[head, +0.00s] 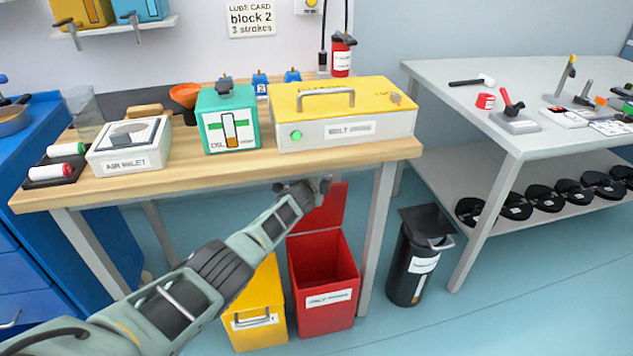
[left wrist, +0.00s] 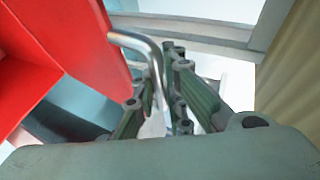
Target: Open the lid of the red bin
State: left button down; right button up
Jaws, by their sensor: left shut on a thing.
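The red bin (head: 325,285) stands on the floor under the wooden bench, its top open and its inside showing. Its red lid (head: 327,210) stands raised at the back of the opening, and its red face fills the left of the left wrist view (left wrist: 75,40). My left gripper (head: 318,186) is at the lid's upper edge, just below the bench front. In the left wrist view its fingers (left wrist: 165,82) are shut on the lid's bent metal handle (left wrist: 146,45). My right gripper is in neither view.
A yellow bin (head: 255,315) stands left of the red bin, partly behind my left arm. A black bin (head: 408,265) stands to the right, past the bench leg (head: 378,225). The bench edge (head: 230,165) is close above my gripper. Floor in front is clear.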

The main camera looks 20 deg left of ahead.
pick_arm(q)
jog(key=shift+w+a+r, duration=0.1)
jog(key=shift+w+r, duration=0.15)
jog(key=shift+w, duration=0.05)
dwell(0.4)
jog(key=c, duration=1.8)
grip_release()
jog(key=shift+f, duration=0.1)
jog(key=shift+s, duration=0.15)
jog(key=shift+s+a+r, duration=0.1)
jog(key=shift+s+r, duration=0.2)
jog(key=shift+s, duration=0.25)
jog(key=shift+v, duration=5.3)
